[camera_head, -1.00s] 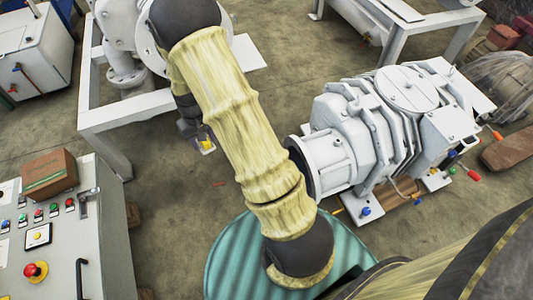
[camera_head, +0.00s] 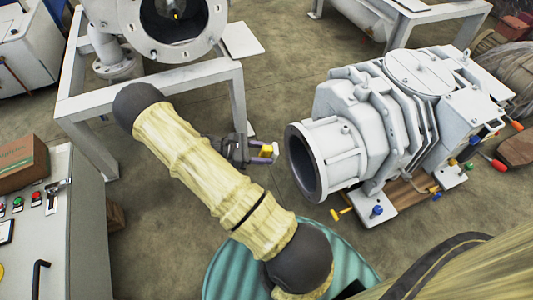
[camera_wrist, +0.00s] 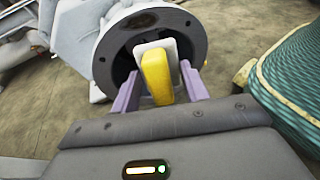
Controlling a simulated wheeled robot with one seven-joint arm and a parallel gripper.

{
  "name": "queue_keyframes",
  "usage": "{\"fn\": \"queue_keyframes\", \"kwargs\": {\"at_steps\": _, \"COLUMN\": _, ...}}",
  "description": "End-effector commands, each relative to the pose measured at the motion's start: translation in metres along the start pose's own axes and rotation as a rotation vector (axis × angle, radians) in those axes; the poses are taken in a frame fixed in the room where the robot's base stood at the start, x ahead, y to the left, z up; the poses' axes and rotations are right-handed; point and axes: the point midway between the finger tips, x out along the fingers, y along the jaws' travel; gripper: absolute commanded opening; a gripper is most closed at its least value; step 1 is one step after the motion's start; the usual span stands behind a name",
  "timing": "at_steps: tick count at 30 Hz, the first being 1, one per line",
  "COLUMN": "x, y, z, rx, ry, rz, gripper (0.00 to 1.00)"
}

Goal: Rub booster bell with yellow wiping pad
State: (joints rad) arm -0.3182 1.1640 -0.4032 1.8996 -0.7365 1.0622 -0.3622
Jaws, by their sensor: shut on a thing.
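The booster bell (camera_head: 291,163) is the round open mouth with a dark grey rim on the left end of the white pump. In the wrist view its rim (camera_wrist: 202,42) fills the upper middle, with a dark hollow inside. My gripper (camera_head: 262,152) is just left of the bell in the head view. It is shut on the yellow wiping pad (camera_wrist: 157,78), which has a white part (camera_wrist: 165,46) at its far end. In the head view the pad (camera_head: 266,151) shows small, with a narrow gap between it and the rim. The pad hides part of the bell's opening in the wrist view.
The white pump (camera_head: 400,125) stands on the floor at right. A white frame (camera_head: 150,90) with a large flange (camera_head: 165,45) stands at back left.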

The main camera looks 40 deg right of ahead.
Motion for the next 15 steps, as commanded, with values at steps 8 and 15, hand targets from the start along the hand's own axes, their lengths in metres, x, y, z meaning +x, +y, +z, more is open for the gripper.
{"fn": "queue_keyframes", "kwargs": {"at_steps": 8, "x": 0.017, "y": 0.034, "z": 0.0, "rx": -0.041, "ry": -0.288, "rz": 0.253, "gripper": 0.27}}
{"fn": "queue_keyframes", "kwargs": {"at_steps": 15, "x": 0.014, "y": 0.038, "z": 0.006, "rx": -0.042, "ry": -0.313, "rz": 0.281, "gripper": 0.27}}
